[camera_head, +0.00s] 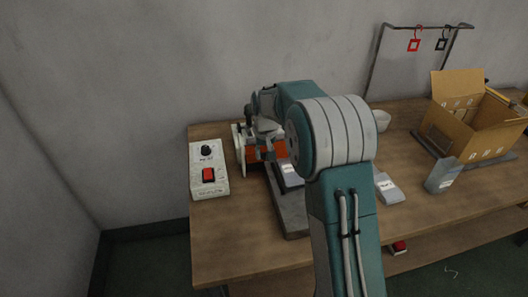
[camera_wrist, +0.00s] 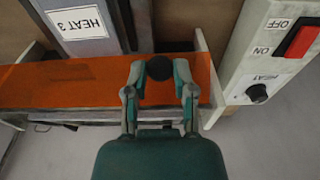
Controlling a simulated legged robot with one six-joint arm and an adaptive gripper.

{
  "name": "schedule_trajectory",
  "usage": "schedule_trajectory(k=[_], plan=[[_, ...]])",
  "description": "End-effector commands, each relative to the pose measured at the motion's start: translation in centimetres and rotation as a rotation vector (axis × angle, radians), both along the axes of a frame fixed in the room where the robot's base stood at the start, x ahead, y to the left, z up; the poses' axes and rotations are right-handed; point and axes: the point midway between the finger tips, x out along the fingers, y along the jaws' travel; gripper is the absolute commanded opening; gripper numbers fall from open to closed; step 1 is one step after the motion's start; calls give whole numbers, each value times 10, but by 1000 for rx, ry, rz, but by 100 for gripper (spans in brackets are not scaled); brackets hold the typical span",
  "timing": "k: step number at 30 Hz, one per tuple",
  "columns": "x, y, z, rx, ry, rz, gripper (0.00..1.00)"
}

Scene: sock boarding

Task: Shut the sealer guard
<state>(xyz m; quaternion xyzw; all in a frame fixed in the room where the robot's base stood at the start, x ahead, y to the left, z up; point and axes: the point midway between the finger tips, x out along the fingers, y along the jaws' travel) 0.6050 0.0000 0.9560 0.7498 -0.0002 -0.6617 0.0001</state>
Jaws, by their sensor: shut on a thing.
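The sealer guard is an orange panel (camera_head: 268,153) between pale end plates, on the left part of the bench. In the wrist view the orange guard (camera_wrist: 60,84) spans the left and middle, with a round black knob (camera_wrist: 159,68) near its right end. My gripper (camera_wrist: 159,80) has its two teal fingers closed on either side of this knob. In the head view my gripper (camera_head: 262,140) is at the guard, partly hidden by my arm. I cannot tell the guard's exact angle.
A white control box (camera_head: 208,170) with a red switch and black dial stands left of the sealer. A grey piece labelled "HEAT 3" (camera_wrist: 80,24) lies beside the guard. Grey packs (camera_head: 442,176), a white bowl (camera_head: 381,120) and an open carton (camera_head: 470,115) stand to the right.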

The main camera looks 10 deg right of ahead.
Motion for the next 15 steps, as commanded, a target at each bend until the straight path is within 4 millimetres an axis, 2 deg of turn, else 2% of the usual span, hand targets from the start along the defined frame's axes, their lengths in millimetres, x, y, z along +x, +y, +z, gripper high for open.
schedule_trajectory(k=[15], plan=[[1,1,-25,1,-419,0,0]])
